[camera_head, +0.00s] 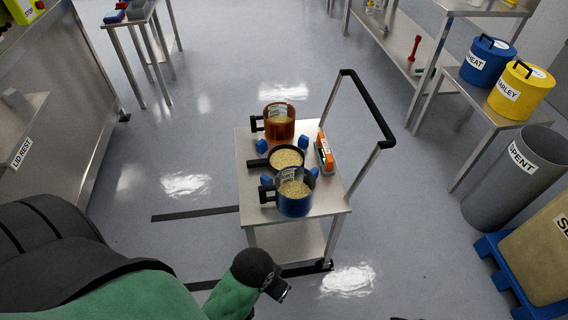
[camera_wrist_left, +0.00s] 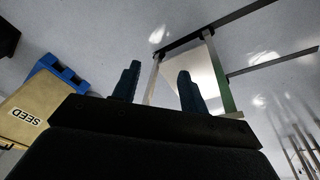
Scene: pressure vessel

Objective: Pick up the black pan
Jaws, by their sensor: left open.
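The black pan (camera_head: 255,163) sits on the top of a steel cart, with pale grain in it and its handle pointing left. It stands between an orange-brown pot (camera_head: 279,128) behind and a blue pot (camera_head: 294,206) in front. My left gripper (camera_head: 277,289) is low in the head view, in front of the cart and apart from the pan. In the left wrist view its two fingers (camera_wrist_left: 158,88) are spread with nothing between them. The pan cannot be made out in the left wrist view. My right gripper is not clearly seen.
The cart (camera_head: 248,195) has a black push handle (camera_head: 368,105) on its right. An orange-and-grey box (camera_head: 325,153) and several blue blocks (camera_head: 261,145) crowd its top. A grey bin (camera_head: 510,185) and a blue pallet (camera_head: 497,262) stand right.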

